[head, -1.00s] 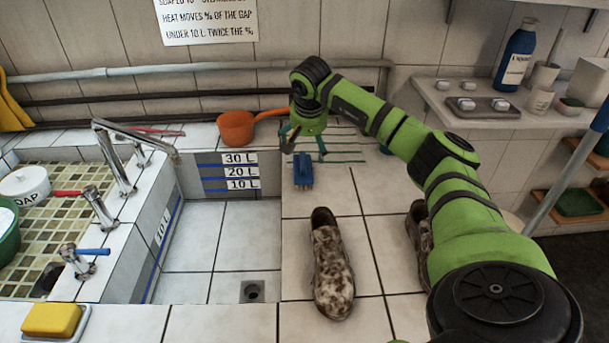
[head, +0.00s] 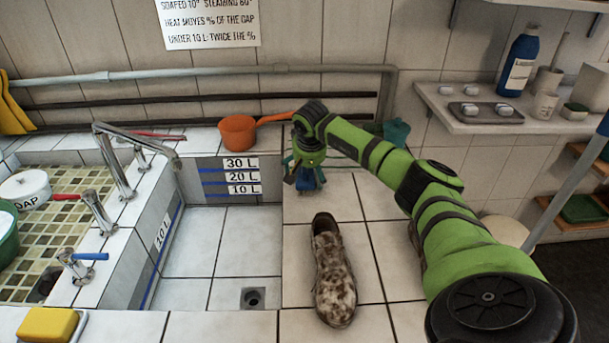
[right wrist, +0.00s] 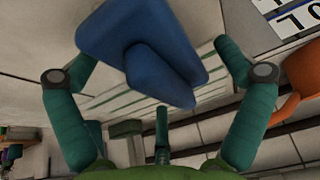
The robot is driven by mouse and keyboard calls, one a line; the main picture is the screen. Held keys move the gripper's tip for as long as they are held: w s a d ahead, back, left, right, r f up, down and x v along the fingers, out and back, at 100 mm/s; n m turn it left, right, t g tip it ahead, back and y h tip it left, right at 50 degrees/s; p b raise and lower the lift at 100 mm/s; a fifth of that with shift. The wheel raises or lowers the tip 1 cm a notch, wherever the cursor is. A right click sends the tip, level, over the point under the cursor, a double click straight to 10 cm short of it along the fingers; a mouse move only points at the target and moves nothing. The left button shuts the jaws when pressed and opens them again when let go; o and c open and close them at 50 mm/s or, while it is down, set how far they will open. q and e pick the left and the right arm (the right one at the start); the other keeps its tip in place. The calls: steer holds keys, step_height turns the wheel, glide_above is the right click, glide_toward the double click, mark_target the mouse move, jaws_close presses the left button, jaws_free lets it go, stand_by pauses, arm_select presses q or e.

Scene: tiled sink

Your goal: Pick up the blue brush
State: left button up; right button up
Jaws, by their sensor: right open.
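The blue brush (head: 305,181) stands on the tiled ledge just right of the sink basin, partly covered by my right gripper. My right gripper (head: 303,170) reaches down over it from above. In the right wrist view the brush (right wrist: 140,45) appears large between the two spread green fingers of the open gripper (right wrist: 158,62). A gap shows on the right; the left finger is close to the brush, and I cannot tell whether it touches. My left gripper is not in view.
An orange dipper (head: 238,132) sits behind and left of the brush. A brown and white mottled shoe (head: 333,275) stands in front of it on the ledge. The sink basin (head: 230,240) opens to the left.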

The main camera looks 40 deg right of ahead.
steer(key=c, duration=1.3)
steer(key=shift+r, duration=0.15)
steer(key=shift+r, duration=0.25)
steer(key=r, duration=0.3)
steer(key=shift+s+r+b, duration=0.2)
steer(key=shift+r+b, duration=0.1)
steer(key=shift+b, duration=0.1)
steer(key=s+a+r, duration=0.1)
steer(key=s+r, duration=0.1)
steer(key=s, duration=0.1)
steer(key=s+a+r+b, duration=0.1)
steer(key=s+r, duration=0.1)
steer(key=s, duration=0.1)
steer(key=s+a+r, duration=0.1)
steer(key=s+r, duration=0.1)
steer(key=s, duration=0.1)
steer(key=shift+s+a+b, duration=0.15)
steer(key=shift+s+b, duration=0.15)
steer(key=shift+b, duration=0.05)
steer(key=shift+s+a+r, duration=0.25)
steer(key=shift+s+r, duration=0.1)
steer(key=shift+s, duration=0.2)
steer(key=shift+c, duration=0.2)
